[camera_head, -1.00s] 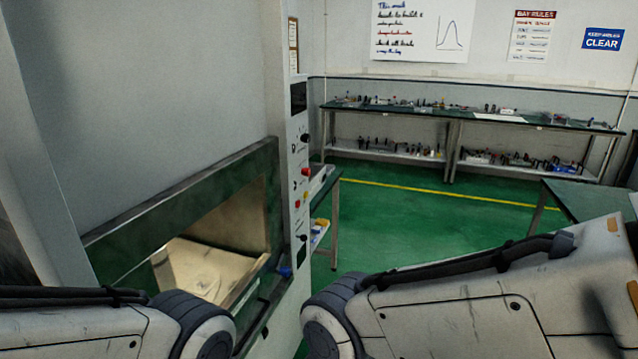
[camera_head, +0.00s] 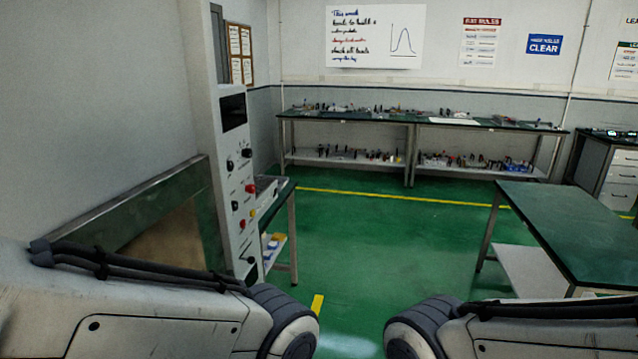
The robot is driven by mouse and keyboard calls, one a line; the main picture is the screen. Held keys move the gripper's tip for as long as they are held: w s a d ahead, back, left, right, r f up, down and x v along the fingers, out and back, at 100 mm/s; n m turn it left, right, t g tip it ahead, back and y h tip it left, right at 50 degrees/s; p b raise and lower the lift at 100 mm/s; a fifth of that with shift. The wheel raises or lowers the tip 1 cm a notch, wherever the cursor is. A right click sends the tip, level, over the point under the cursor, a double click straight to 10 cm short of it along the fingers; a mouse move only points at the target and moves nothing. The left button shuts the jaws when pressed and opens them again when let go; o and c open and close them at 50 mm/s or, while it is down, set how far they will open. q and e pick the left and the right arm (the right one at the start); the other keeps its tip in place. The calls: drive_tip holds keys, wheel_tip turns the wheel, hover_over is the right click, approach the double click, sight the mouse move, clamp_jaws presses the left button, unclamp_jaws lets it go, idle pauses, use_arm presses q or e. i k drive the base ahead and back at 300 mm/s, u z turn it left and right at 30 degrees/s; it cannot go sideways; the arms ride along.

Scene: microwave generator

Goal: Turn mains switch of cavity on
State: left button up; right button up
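The microwave cavity (camera_head: 170,238) is at the left, a green-framed opening in a large grey cabinet, partly hidden by my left arm. Its tall white control panel (camera_head: 228,170) stands at the cabinet's right edge. The panel carries a dark display (camera_head: 233,111), black knobs (camera_head: 246,153), a red button (camera_head: 250,188) and other small controls. A black rotary switch (camera_head: 249,260) sits low on the panel. I cannot read which control is the mains switch. Links of both my arms show at the bottom, apart from the panel. Neither gripper is in view.
A green-topped table (camera_head: 575,225) stands at the right. A long bench (camera_head: 415,118) with small items runs along the back wall. A small side table (camera_head: 277,200) stands just behind the panel. Green floor (camera_head: 380,240) is clear in the middle.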

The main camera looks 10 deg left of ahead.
sight(250, 189)
drive_tip(key=z, duration=0.3)
drive_tip(key=i, duration=1.45)
drive_tip(key=u, duration=0.85)
drive_tip(key=i, duration=0.5)
drive_tip(key=u, duration=0.4)
